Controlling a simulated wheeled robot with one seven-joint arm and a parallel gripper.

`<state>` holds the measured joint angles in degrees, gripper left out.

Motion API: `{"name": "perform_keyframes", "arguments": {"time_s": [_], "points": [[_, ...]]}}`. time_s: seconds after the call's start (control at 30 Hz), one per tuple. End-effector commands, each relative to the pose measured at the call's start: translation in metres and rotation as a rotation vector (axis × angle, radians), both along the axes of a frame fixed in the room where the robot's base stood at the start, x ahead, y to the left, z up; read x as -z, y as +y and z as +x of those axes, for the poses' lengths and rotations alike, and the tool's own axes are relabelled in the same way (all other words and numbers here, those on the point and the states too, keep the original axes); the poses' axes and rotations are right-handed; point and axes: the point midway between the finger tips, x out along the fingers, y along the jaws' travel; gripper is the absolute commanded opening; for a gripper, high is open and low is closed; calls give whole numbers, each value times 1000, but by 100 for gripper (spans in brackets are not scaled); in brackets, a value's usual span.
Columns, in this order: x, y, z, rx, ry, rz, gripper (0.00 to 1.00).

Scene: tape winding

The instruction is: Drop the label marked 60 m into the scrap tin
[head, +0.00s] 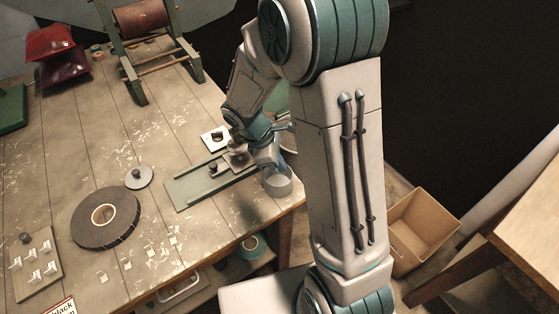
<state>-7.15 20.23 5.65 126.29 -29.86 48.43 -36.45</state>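A grey round tin (279,187), likely the scrap tin, stands near the table's right front corner. My gripper (281,164) points down just above the tin's opening. Its fingers are small and partly hidden by my own arm, so I cannot tell whether they are open or shut or hold a label. Small pale labels lie in a loose row on the table, one of them here (127,265). More white pieces stand on a small board (38,265) at the lower left. No marking on any label is readable, so I cannot tell which says 60 m.
A green flat strip (190,190) lies left of the tin. A large dark tape roll (105,217) lies at the left. A winding frame (143,25) stands at the back. A cardboard box (420,228) is on the floor right of the table.

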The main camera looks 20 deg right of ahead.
Motion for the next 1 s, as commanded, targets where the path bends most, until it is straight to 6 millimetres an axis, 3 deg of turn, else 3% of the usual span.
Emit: {"name": "perform_keyframes", "arguments": {"time_s": [0.23,0.33,0.67,0.83,1.0], "points": [[1,0,0,-1,0,0,0],[1,1,0,-1,0,0,25],[-2,2,0,-1,-1,0,25],[-23,10,3,-2,-5,0,25],[-59,25,7,-2,-6,1,25]]}}
